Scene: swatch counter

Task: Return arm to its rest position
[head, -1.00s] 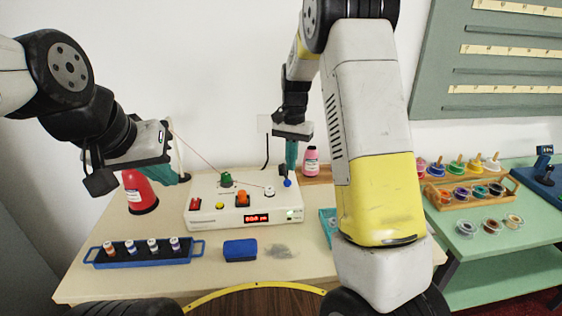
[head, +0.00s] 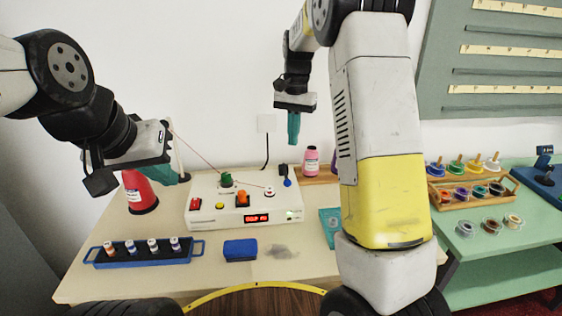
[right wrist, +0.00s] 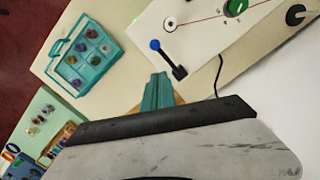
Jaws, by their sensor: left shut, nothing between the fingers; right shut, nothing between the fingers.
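My right gripper (head: 294,128) hangs in the air above the back right of the white control box (head: 220,216), its teal fingers shut and empty. In the right wrist view its fingers (right wrist: 157,92) are together, pointing past the box's blue-tipped lever (right wrist: 167,58). My left gripper (head: 180,178) is at the left, its teal fingers near the red bottle (head: 141,194) and the box's left end. It is shut with nothing held. My right arm covers part of the table's right side.
A blue tray (head: 145,260) with several small vials, a blue block (head: 240,250) and a grey smudge (head: 281,252) lie in front. A teal case (head: 328,222) is partly hidden by my arm. A pink bottle (head: 311,160) stands behind. A green side table (head: 500,232) holds spools.

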